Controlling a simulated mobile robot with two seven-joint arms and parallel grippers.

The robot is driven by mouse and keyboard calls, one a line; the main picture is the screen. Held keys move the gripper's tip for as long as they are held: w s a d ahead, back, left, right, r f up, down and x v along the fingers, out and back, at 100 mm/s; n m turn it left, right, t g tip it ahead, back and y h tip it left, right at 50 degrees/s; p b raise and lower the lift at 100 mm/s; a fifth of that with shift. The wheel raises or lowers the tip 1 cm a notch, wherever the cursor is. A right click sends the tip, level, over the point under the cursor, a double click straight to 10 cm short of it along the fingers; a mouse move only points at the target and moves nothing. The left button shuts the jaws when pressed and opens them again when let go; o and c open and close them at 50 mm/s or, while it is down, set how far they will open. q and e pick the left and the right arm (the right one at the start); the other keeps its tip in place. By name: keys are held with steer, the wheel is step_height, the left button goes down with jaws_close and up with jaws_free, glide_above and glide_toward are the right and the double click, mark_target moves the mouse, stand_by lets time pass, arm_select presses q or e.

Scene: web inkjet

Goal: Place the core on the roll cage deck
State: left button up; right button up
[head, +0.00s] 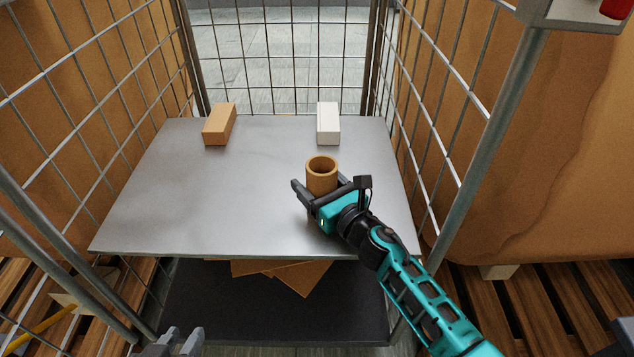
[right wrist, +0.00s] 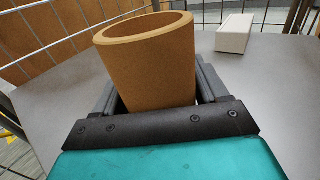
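The core (head: 321,175) is a brown, open-topped tube standing upright over the right front part of the grey roll cage deck (head: 200,190). My right gripper (head: 327,190), on the teal arm from the lower right, has one finger on each side of it and appears shut on it. The right wrist view shows the core (right wrist: 155,65) between the fingers. Its lower end is hidden by the gripper, so I cannot tell whether it touches the deck. My left gripper (head: 180,342) shows only its fingertips at the bottom left edge, apart and empty.
A brown box (head: 219,125) and a white box (head: 328,124) stand at the back of the deck. Wire mesh walls close the left, right and back. A dark lower shelf (head: 215,310) holds cardboard sheets (head: 300,275). The deck's middle and left are clear.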

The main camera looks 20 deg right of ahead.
steer(key=o, duration=0.4)
steer(key=shift+c, duration=0.2)
steer(key=shift+r, duration=0.2)
steer(key=shift+s+d, duration=0.1)
steer(key=shift+s, duration=0.1)
steer(key=v, duration=1.1)
steer(key=shift+s+r, duration=0.1)
steer(key=shift+s, duration=0.2)
steer(key=shift+d, duration=0.1)
